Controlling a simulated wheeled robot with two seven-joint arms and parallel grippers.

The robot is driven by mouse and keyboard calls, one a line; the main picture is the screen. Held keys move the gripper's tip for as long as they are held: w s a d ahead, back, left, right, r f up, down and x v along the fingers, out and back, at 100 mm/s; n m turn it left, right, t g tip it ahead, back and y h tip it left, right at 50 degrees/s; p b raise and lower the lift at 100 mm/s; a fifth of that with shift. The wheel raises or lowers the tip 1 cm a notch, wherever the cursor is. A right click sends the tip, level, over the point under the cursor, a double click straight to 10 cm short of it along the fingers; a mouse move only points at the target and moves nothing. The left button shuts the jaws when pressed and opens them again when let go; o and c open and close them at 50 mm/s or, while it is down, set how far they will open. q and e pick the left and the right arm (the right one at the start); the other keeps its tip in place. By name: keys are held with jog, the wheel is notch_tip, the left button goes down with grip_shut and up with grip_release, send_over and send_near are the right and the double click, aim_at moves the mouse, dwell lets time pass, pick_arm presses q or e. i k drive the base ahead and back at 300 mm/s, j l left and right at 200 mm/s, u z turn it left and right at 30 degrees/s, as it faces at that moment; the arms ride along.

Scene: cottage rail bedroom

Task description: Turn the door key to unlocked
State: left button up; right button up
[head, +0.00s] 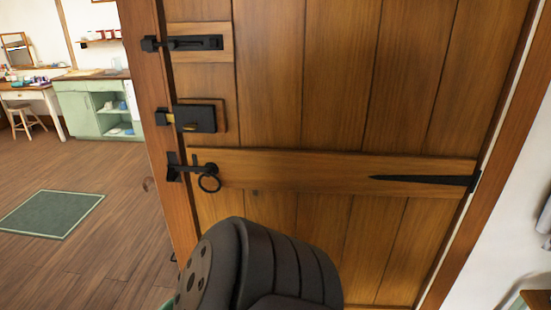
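A wooden plank door (335,80) fills the middle of the head view. A black box lock (201,118) sits near its left edge, with a small brass-coloured piece (180,122) at the lock's left end. I cannot make out a separate key or its position. Above the lock is a black slide bolt (195,43); below it is a latch with a black ring handle (209,178). A dark rounded link of mine covers the bottom centre and hides part of the lower door. Neither gripper is in view.
A black strap hinge (430,180) is on the door's right side. To the left is open wooden floor with a green mat (52,214). A green cabinet (98,108), a table and a stool (27,120) stand farther back. A white wall is at the right.

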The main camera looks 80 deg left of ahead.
aim_at(191, 126)
jog(key=u, duration=2.3)
